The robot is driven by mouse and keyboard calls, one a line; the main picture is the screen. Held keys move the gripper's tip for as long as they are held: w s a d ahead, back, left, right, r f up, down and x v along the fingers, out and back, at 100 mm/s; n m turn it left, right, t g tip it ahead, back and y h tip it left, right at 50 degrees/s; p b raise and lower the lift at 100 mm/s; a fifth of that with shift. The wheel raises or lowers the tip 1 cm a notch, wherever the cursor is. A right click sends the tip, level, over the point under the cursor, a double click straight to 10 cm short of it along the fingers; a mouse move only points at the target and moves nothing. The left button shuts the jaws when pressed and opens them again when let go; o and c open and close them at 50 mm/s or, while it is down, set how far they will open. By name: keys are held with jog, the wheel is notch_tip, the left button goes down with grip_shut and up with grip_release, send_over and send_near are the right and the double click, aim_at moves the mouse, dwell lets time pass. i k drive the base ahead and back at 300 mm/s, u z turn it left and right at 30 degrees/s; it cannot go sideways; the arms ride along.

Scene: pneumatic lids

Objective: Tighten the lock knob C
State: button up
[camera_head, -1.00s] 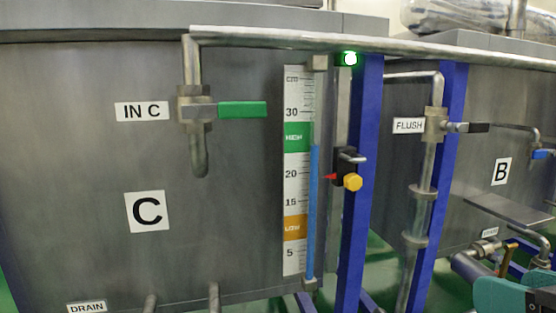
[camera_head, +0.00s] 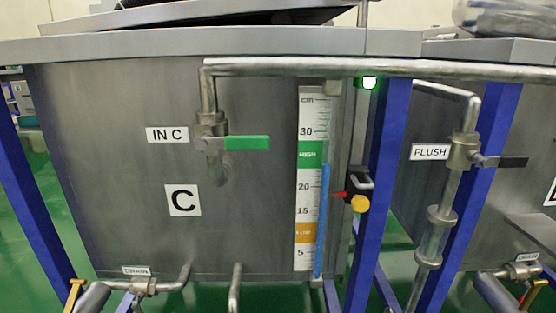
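The yellow lock knob (camera_head: 360,204) sits at the lower right of a small black slider block (camera_head: 357,187) with a metal handle and a red pointer (camera_head: 338,195). The block is mounted beside the level scale (camera_head: 306,180) of tank C (camera_head: 120,185), next to a blue post (camera_head: 386,190). The red pointer is between the 15 and 20 marks, nearer 20. Whether the knob is tight cannot be told. My gripper is not in view.
A pipe (camera_head: 400,68) runs across the tank front, with a green-handled IN C valve (camera_head: 245,143) at left. A black-handled FLUSH valve (camera_head: 500,161) and vertical pipe stand right of the knob. A green lamp (camera_head: 369,82) glows above.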

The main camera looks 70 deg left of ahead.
aim_at(360, 204)
jog(key=z, duration=0.15)
jog(key=k, duration=1.6)
jog(key=u, duration=2)
